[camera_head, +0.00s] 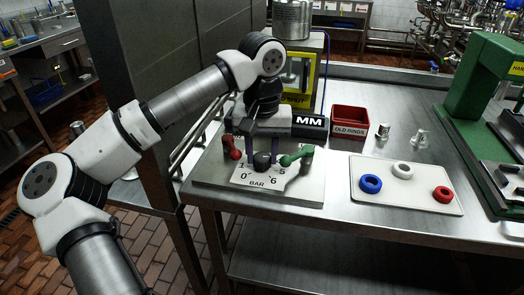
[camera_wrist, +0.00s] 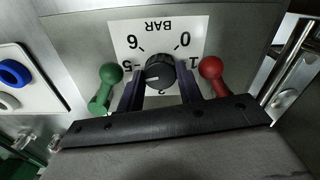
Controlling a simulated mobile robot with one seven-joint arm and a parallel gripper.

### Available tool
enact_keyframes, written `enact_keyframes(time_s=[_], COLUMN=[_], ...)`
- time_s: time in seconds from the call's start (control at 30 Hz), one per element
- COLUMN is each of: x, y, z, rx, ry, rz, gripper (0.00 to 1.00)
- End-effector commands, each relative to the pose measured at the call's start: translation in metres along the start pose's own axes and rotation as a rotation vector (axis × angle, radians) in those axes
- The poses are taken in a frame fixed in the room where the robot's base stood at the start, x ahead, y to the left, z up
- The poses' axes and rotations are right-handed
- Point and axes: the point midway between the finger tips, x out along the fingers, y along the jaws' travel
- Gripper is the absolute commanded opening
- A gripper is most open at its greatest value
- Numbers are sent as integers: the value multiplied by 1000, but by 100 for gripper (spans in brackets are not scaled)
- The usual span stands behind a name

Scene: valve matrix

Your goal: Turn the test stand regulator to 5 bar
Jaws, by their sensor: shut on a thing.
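The regulator knob (camera_head: 262,162) is black and round, on a white BAR dial card (camera_head: 262,184) on the test stand. In the wrist view the knob (camera_wrist: 160,70) sits between the two dark fingers of my gripper (camera_wrist: 160,82), which is shut on it. The dial card (camera_wrist: 160,25) appears upside down there, with 6, 0, 5 and 1 legible and the lower figures partly hidden. A short white mark on the knob points left and slightly down in the wrist view, close to the 5 side. My gripper also shows in the head view (camera_head: 264,153).
A red handle (camera_head: 231,148) and a green handle (camera_head: 297,157) flank the knob closely. To the right lie a white tray (camera_head: 405,202) with blue, white and red rings, a red OLD RINGS box (camera_head: 349,121) and a green press (camera_head: 480,85).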

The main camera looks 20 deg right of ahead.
Motion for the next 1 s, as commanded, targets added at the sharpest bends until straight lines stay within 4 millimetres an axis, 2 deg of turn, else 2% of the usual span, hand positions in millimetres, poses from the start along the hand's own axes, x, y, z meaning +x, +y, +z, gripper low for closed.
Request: enact_keyframes(time_s=[0.4, 0.9, 0.93, 1.0], x=[-1, -1, -1, -1], y=[0, 0, 0, 0], z=[0, 0, 0, 0], rx=[164, 180, 180, 179], ry=[3, 3, 3, 2], rz=[0, 0, 0, 0], gripper=[13, 13, 38, 47])
